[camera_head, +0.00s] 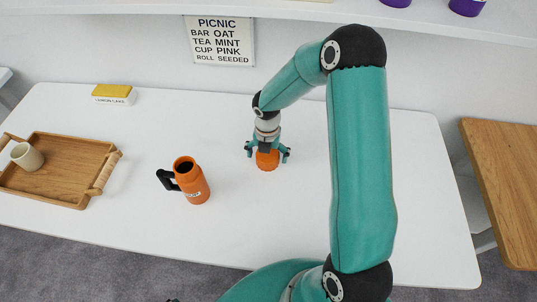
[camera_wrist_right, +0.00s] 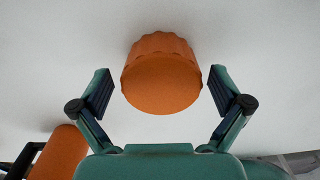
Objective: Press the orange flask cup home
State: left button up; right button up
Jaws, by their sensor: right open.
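The orange flask cup (camera_head: 267,161) sits on the white table under my right gripper (camera_head: 267,154). In the right wrist view the orange cup (camera_wrist_right: 161,80) lies between the two fingers of my right gripper (camera_wrist_right: 161,92), which are open with a gap on each side. The orange flask (camera_head: 191,181) stands upright on the table to the left, with its dark mouth uncovered and a black handle on its left side. Part of the flask also shows at the lower left of the right wrist view (camera_wrist_right: 60,153). My left gripper is not in view.
A wooden tray (camera_head: 45,190) with a cream mug (camera_head: 27,156) on it stands at the left. A yellow-topped box (camera_head: 114,94) is at the back left. A sign (camera_head: 220,41) hangs on the wall. A wooden surface (camera_head: 510,180) is at the right. The table around the cup is clear.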

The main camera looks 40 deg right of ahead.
jog(key=c, duration=1)
jog(key=shift+c, duration=0.2)
notch_tip(320, 180, up, 20)
jog(key=shift+b, duration=0.4)
